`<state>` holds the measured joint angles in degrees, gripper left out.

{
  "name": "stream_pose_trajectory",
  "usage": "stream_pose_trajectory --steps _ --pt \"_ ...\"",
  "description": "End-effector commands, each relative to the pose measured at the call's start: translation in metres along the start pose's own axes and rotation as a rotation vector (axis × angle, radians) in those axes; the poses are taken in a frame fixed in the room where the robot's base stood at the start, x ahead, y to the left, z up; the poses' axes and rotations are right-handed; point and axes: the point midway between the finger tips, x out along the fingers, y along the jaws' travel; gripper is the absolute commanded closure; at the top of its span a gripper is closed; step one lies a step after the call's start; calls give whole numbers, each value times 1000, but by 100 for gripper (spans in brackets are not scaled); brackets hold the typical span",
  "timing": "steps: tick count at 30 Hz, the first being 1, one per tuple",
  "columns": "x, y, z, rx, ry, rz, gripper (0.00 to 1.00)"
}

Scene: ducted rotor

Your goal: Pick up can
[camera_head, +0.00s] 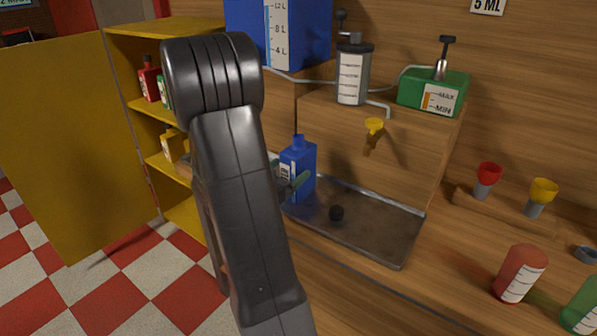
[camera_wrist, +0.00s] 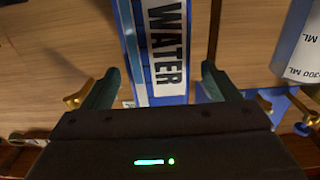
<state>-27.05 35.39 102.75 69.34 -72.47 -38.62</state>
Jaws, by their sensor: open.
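The can is a blue, upright container (camera_head: 299,168) with a white label and a narrow neck. It stands at the left end of a grey metal tray in the head view. My gripper (camera_head: 293,186) is at the can, with a green fingertip showing in front of its lower part. In the wrist view, a blue body with a white label reading WATER (camera_wrist: 165,45) appears between the two dark green fingers of my gripper (camera_wrist: 160,85). The fingers are spread apart. Contact with the can cannot be told. My arm hides part of the head view.
A red bottle (camera_head: 520,273) stands front right.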

Motion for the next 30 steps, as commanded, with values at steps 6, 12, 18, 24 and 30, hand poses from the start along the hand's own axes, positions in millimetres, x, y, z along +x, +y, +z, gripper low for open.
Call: stream_pose_trajectory --steps 6,12,18,24,30 --pt "24 1 -3 1 0 3 18" --pt "50 1 -4 0 0 1 18" --pt "53 0 -4 -1 0 -2 18" --pt "53 0 -4 0 0 -2 40" --pt "53 0 -4 0 0 -2 79"
